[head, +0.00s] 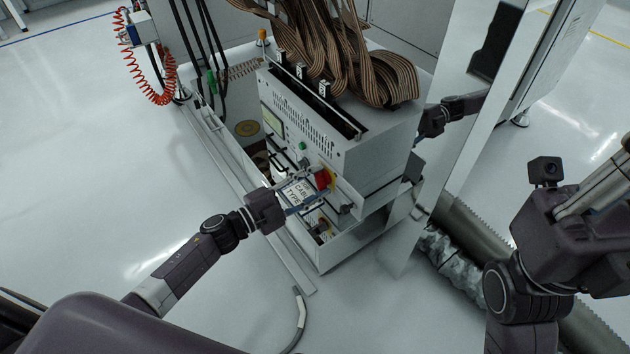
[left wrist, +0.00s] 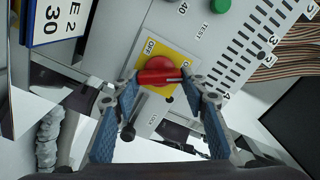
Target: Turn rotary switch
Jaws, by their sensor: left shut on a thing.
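The rotary switch (left wrist: 156,66) is a red knob with a bar handle on a square yellow plate (left wrist: 184,56). An "OFF" label shows at the plate's upper left in the left wrist view. The bar lies roughly level across that view. The red switch also shows on the front of the white machine in the head view (head: 323,179). My left gripper (left wrist: 160,78) has its blue-padded fingers on both sides of the knob, closed on the bar's ends. It reaches the panel from the left in the head view (head: 301,204). My right gripper's fingers do not show.
The white machine (head: 375,155) carries brown ribbon cables (head: 345,55). A green button (left wrist: 220,5) and a black knob (left wrist: 127,132) are near the switch. A label card (head: 298,191) hangs close by. A shiny panel (head: 487,100) stands right. Floor at left is clear.

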